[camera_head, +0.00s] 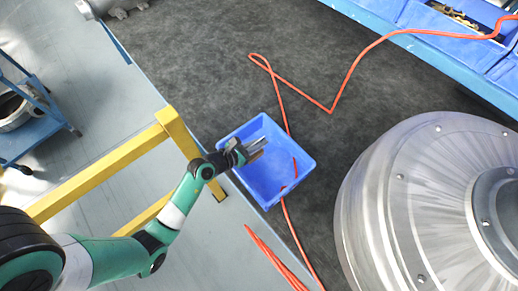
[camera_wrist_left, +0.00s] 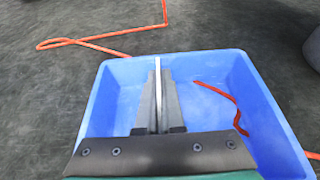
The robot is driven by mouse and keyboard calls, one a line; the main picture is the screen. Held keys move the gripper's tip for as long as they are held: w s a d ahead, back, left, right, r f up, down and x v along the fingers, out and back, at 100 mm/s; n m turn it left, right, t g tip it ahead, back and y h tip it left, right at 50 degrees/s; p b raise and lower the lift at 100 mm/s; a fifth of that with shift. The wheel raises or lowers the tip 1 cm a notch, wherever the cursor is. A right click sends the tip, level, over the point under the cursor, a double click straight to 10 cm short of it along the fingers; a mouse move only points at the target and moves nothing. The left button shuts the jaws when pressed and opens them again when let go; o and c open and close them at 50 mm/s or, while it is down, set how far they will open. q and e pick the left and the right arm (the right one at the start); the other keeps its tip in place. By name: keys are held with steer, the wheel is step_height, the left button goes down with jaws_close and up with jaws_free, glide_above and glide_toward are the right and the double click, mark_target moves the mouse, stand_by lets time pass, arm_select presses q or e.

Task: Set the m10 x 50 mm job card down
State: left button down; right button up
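My left gripper (camera_head: 258,146) is over the blue bin (camera_head: 303,162), and its fingers point into the space above the bin. In the left wrist view the fingers (camera_wrist_left: 159,95) are closed together on a thin, pale, edge-on piece (camera_wrist_left: 157,68), which I take to be the job card. Its face and any print cannot be seen. The bin (camera_wrist_left: 95,110) shows below and around the fingers in that view. I cannot tell how far the card is above the bin floor. My right gripper is not in view.
A red strand (camera_wrist_left: 222,92) shows inside the bin. An orange cable (camera_head: 345,85) runs across the dark mat and past the bin. A large metal blower housing (camera_head: 385,190) stands at right. Blue trays (camera_head: 415,18) line the top right. A yellow frame (camera_head: 100,170) is at left.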

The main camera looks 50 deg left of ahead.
arm_select(q)
steer(key=f+b, duration=0.1)
steer(key=f, duration=0.1)
steer(key=f+b, duration=0.2)
steer(key=shift+w+a, duration=0.2)
steer(key=shift+a, duration=0.2)
steer(key=shift+f, duration=0.1)
steer(key=shift+r, duration=0.2)
steer(key=shift+f, duration=0.65)
steer(key=c, duration=1.1)
jaws_free()
steer(key=shift+o, duration=0.2)
steer(key=shift+r, duration=0.1)
